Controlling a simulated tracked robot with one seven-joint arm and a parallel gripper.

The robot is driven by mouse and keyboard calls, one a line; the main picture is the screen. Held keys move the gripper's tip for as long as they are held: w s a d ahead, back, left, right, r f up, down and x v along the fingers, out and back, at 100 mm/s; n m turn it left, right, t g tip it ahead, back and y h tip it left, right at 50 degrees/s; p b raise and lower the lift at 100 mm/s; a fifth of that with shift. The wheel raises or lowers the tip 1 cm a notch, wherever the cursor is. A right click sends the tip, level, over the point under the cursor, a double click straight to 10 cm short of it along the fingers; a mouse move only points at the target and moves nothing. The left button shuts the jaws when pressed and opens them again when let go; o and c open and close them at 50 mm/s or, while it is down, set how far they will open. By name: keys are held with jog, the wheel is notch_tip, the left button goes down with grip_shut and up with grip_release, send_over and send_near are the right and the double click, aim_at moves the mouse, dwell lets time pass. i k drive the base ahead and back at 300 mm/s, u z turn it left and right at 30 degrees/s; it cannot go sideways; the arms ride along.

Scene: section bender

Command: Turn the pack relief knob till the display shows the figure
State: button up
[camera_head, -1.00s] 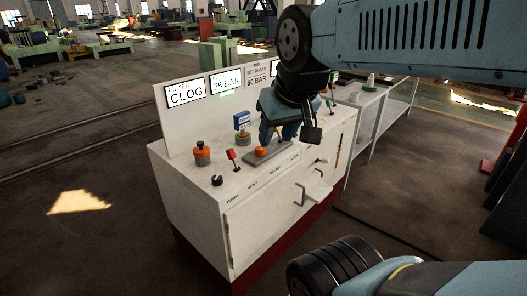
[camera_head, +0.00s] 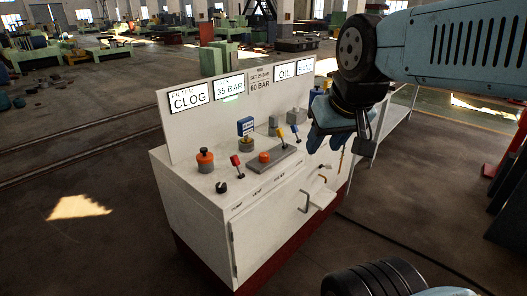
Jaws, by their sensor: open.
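The white control bench (camera_head: 270,225) carries an upright panel with displays. One display (camera_head: 229,87) reads 35 BAR, with a small green strip below. A plate (camera_head: 260,78) beside it shows a small set figure, hard to read, above 60 BAR. On the bench top are an orange-capped knob (camera_head: 205,157) on a grey base, a small black knob (camera_head: 221,187) and an orange knob (camera_head: 264,157) on a grey plate. The small labels do not let me tell which is the relief knob. My gripper (camera_head: 335,143) is open above the bench's right end, apart from these knobs.
A red lever (camera_head: 236,161), a yellow lever (camera_head: 280,134) and a blue sign (camera_head: 246,126) stand among the knobs. A CLOG display (camera_head: 188,96) and an OIL display (camera_head: 285,71) flank the readings. A handle (camera_head: 304,202) sticks out in front.

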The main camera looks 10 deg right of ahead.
aim_at(265, 157)
jog(key=z, duration=0.1)
jog(key=i, duration=1)
jog(key=u, duration=0.1)
